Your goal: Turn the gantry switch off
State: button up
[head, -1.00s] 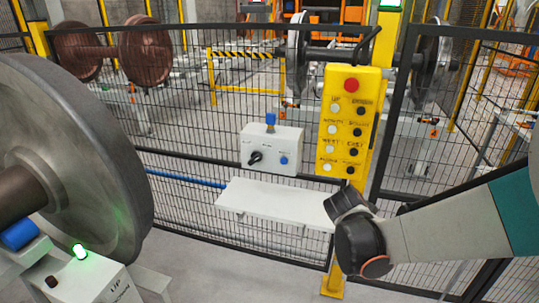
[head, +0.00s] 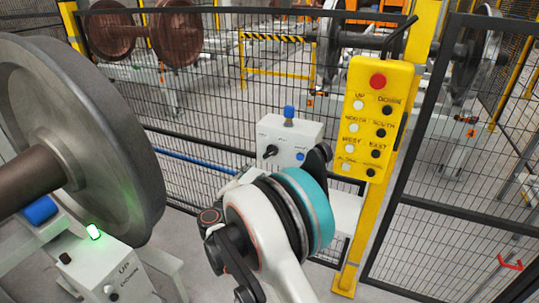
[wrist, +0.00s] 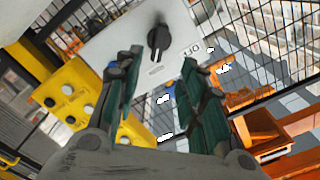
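The gantry switch is a black rotary knob (head: 270,151) on the front of a white box (head: 296,130) with a blue part on top, mounted at the mesh fence. In the wrist view the black knob (wrist: 158,42) sits on the pale panel, just beyond the fingertips and near the middle. My gripper (wrist: 158,72) is open, its two dark green fingers spread apart with nothing between them. The fingers do not appear to touch the knob. In the head view my arm covers the lower right of the box and most of the gripper.
A yellow button pendant (head: 376,120) with a red button hangs right of the box; it also shows at left in the wrist view (wrist: 80,95). A mesh fence surrounds the box.

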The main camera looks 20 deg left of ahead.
aim_at(268, 155)
jog(key=w, duration=0.4)
jog(key=w+b, duration=0.1)
jog(key=w, duration=0.4)
jog(key=w+d+b, duration=0.1)
jog(key=w, duration=0.3)
jog(key=shift+w+d, duration=0.1)
jog(key=shift+w, duration=0.05)
grip_shut()
